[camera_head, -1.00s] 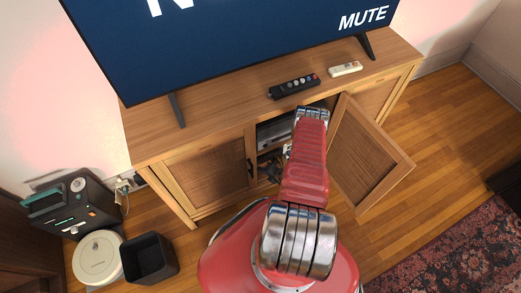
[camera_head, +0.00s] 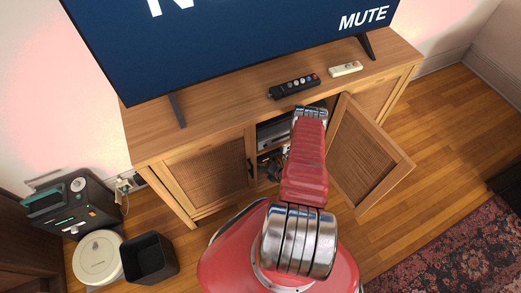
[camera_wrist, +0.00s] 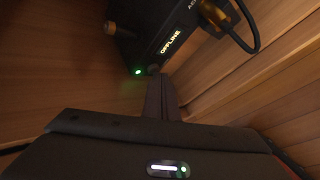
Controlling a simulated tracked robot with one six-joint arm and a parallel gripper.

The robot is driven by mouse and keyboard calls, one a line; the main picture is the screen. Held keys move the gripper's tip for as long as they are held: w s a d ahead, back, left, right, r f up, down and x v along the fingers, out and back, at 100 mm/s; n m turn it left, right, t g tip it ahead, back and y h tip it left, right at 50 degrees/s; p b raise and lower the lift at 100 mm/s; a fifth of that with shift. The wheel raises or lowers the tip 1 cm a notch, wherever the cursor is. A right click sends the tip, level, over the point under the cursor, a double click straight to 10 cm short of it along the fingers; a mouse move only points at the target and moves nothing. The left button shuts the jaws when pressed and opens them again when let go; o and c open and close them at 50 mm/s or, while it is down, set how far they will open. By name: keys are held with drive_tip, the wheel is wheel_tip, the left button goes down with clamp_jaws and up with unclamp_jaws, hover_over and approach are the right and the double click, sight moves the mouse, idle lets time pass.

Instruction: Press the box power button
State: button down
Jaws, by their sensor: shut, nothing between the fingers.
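In the wrist view a black box (camera_wrist: 150,22) with yellow "OFFLINE" lettering stands at the top, tilted in the picture. A lit green spot (camera_wrist: 138,71) shows at its lower corner; I cannot tell whether it is the power button or only a light. My gripper (camera_wrist: 162,78) is shut and empty, its fingertips at that lower corner, just right of the green spot. I cannot tell whether they touch the box. In the head view my arm reaches into the open cabinet (camera_head: 205,172) and hides the gripper and most of the inside.
The open cabinet door (camera_head: 371,155) stands right of my arm. A grey device (camera_head: 272,132) and dark cables sit inside. A yellow-black cable (camera_wrist: 250,38) hangs by the box. Two remotes (camera_head: 294,86) (camera_head: 345,69) lie on top. A black bin (camera_head: 149,258) stands left.

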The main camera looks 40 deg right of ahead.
drive_tip(key=shift+s+a, duration=0.1)
drive_tip(key=shift+s, duration=0.3)
idle(0.3)
drive_tip(key=s+a, duration=0.1)
drive_tip(key=s, duration=0.4)
drive_tip(key=shift+s+a, duration=0.4)
idle(0.6)
